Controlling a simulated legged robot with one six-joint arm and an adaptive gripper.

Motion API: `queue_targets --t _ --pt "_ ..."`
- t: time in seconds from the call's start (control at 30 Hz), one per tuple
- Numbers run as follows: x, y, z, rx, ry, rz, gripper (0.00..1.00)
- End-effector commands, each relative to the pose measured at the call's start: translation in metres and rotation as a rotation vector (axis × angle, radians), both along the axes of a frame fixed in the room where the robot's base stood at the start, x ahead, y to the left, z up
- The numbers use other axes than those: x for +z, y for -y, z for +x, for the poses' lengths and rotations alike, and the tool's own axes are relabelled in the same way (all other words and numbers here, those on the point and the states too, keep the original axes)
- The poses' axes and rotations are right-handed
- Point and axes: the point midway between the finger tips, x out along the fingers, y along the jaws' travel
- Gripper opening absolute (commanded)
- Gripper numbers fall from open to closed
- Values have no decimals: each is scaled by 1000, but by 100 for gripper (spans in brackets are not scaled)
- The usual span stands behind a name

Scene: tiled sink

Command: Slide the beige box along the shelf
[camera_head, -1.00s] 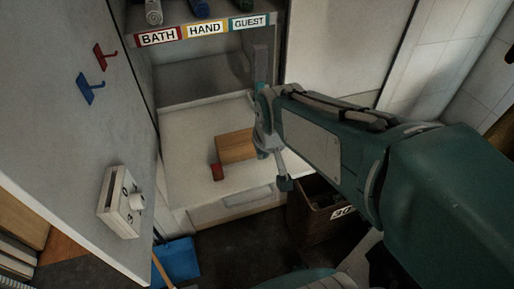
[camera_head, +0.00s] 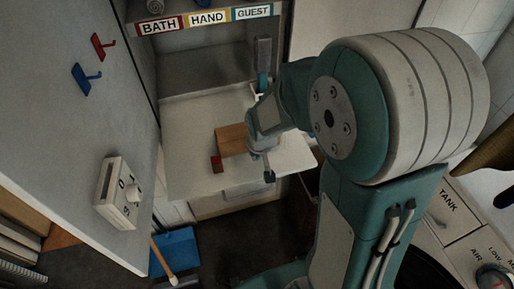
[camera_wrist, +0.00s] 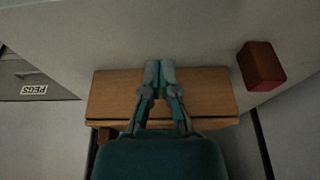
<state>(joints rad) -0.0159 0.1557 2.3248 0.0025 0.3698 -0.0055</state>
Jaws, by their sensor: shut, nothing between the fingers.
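The beige box (camera_head: 231,138) lies on the pale shelf (camera_head: 183,125) below the sign strip. In the wrist view the box (camera_wrist: 110,92) is a wide wooden block beneath my gripper. My gripper (camera_wrist: 160,65) is shut and empty. Its fingers cross in front of the middle of the box's top face. I cannot tell whether they touch it. In the head view my gripper (camera_head: 267,172) is at the right end of the box and hides that end.
A blue dustpan (camera_head: 175,250) lies below. The shelf's left part is clear.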

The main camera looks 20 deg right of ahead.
Motion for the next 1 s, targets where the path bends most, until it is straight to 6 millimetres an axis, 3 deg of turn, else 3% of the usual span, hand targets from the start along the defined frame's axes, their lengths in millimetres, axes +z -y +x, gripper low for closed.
queue_targets --t 0.07,0.3,0.77,1.0 --pt "-13 0 3 0 -5 0 0" --pt "-10 -1 37 0 1 0 0" --pt "-9 -1 44 0 1 0 0" --pt "-10 -1 72 0 1 0 0"
